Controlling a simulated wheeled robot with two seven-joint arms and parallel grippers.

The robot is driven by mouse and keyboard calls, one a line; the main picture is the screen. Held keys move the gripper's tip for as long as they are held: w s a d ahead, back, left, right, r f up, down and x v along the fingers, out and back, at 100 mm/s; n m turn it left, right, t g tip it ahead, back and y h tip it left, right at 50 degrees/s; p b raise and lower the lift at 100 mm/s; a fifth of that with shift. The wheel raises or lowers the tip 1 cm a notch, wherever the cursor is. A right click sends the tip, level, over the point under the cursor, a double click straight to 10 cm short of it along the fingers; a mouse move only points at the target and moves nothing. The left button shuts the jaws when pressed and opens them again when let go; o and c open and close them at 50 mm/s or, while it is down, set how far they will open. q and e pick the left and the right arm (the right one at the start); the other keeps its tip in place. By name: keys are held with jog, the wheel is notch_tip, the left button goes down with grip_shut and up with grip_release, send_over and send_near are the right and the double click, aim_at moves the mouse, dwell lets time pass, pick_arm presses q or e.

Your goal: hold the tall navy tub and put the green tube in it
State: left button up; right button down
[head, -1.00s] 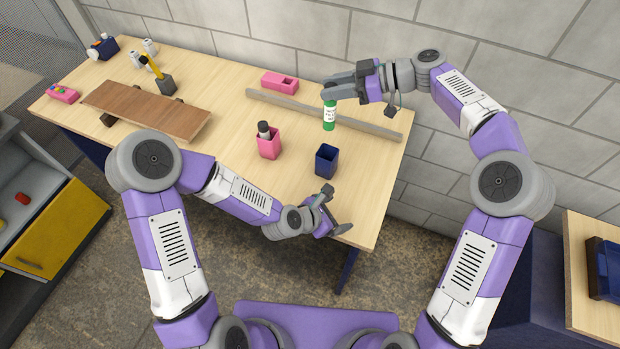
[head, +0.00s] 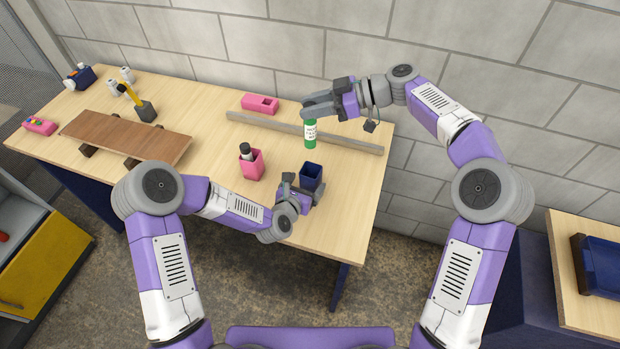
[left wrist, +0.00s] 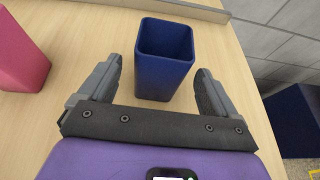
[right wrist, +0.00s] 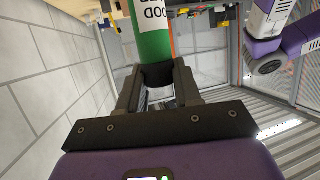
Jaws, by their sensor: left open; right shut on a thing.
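The tall navy tub (head: 312,174) stands upright and open-topped near the table's front right; it also shows in the left wrist view (left wrist: 165,65). My left gripper (head: 302,188) is open at the tub, and in the left wrist view its fingers (left wrist: 160,85) lie on either side of it with gaps. The green tube (head: 310,133) has a white label and hangs upright below my right gripper (head: 308,108), behind the tub. In the right wrist view the tube (right wrist: 150,45) sits between the shut fingers (right wrist: 157,85).
A pink tub (head: 251,165) with a dark-capped thing stands left of the navy tub. A long grey strip (head: 340,141) and a pink block (head: 260,103) lie behind. A brown board (head: 125,137) on supports lies at the left.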

aim_at(307, 182)
pick_arm(q)
jog(key=shift+x, duration=2.25)
jog(key=c, duration=1)
jog(key=shift+c, duration=0.2)
pick_arm(e)
jog(key=shift+f, duration=6.5)
jog(key=c, duration=0.7)
grip_release()
